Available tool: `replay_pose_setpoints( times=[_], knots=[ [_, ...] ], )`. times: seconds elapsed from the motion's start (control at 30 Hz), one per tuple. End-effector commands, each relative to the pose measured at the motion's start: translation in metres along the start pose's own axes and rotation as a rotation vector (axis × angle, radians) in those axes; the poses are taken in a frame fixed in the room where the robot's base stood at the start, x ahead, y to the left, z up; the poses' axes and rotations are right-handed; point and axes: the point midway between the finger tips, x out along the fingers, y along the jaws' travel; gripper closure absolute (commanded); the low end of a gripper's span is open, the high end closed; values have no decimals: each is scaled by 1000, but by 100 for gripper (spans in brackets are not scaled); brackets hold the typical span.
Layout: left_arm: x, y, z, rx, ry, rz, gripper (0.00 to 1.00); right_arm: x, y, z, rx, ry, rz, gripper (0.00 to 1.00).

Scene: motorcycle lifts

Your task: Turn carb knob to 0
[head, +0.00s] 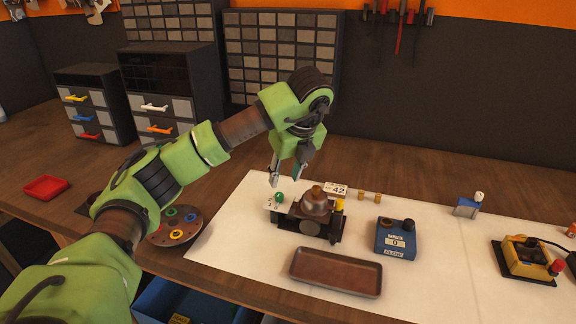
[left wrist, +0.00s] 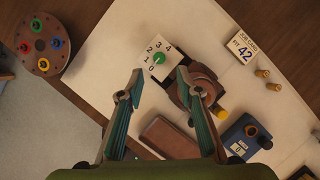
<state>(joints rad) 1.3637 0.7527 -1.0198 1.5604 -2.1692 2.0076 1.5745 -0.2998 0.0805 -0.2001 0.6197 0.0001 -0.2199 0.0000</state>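The green carb knob (head: 280,197) sits on a white dial plate (head: 270,203) at the left of the carburetor (head: 316,208). In the left wrist view the knob (left wrist: 159,58) has the numbers 0 to 4 around its left and upper side. The 0 is at its lower left. I cannot tell which number the knob points to. My left gripper (head: 288,173) is open and empty, above the knob. In the left wrist view its fingertips (left wrist: 160,73) stand apart on either side, just below the knob in the picture. My right gripper is not in view.
A brown tray (head: 335,272) lies in front of the carburetor. A blue box (head: 396,238) with a 0 display stands to its right. A job card (head: 335,189) reading 42 and small brass pieces (head: 370,196) lie behind. A round disc with coloured rings (head: 175,228) is at the left.

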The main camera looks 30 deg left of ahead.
Motion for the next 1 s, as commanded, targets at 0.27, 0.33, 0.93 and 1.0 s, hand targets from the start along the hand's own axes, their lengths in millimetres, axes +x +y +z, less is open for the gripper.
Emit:
replay_pose_setpoints(
  times=[0.27,0.33,0.93,1.0],
  knots=[
    [-33,0,1,0,-2,-1,67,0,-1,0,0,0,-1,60],
    [-36,0,1,-2,-2,0,67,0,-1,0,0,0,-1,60],
    [-39,0,0,-1,0,1,67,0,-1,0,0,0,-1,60],
    [-39,0,0,-1,0,1,67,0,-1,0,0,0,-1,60]
  ],
)
